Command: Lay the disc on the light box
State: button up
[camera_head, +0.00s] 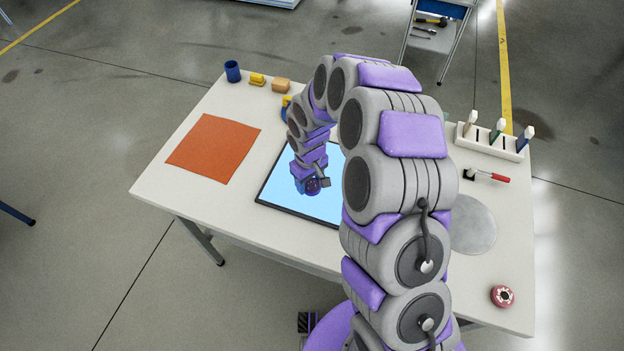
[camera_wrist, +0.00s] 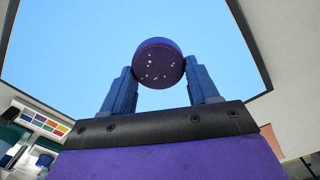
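The disc (camera_wrist: 158,62) is round and dark purple with small white specks. In the wrist view it sits between the two blue fingertips of my gripper (camera_wrist: 160,74), which touch it on both sides. In the head view the disc (camera_head: 313,187) shows small and dark at the end of my arm, over the light box (camera_head: 326,206). The light box is a bright blue panel with a dark frame, and it fills much of the wrist view (camera_wrist: 70,45). My arm hides its right part in the head view. I cannot tell whether the disc touches the panel.
An orange mat (camera_head: 213,147) lies left on the white table (camera_head: 160,182). A blue cup (camera_head: 232,71) and small blocks stand at the back. To the right are a brush rack (camera_head: 491,142), a red-handled tool (camera_head: 490,176), a grey round mat (camera_head: 473,226) and a red roll (camera_head: 502,296).

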aim_at(310, 183)
jog(key=shift+o, duration=1.4)
jog(key=shift+a, duration=0.2)
jog(key=shift+s+d, duration=0.1)
jog(key=shift+d, duration=0.25)
jog(key=shift+a+r, duration=0.1)
jog(key=shift+r, duration=0.25)
notch_tip(310, 183, up, 12)
jog(key=shift+f+p, duration=0.2)
jog(key=shift+p, duration=1)
jog(key=s+d+r+m, duration=0.3)
jog(key=s+d+r, duration=0.6)
jog(key=s+r, duration=0.35)
jog(key=s+d+r+m, duration=0.1)
jog(key=s+d, duration=0.1)
jog(key=s, duration=0.4)
jog(key=s+d+r+m+g, duration=0.1)
jog(key=s+d+m, duration=0.1)
jog(key=s, duration=0.5)
jog(key=s+d+r+m, duration=0.1)
jog(key=s, duration=0.6)
jog(key=shift+s+d+m+g, duration=0.15)
jog(key=shift+d+m+g, duration=0.15)
jog(key=shift+d+g, duration=0.1)
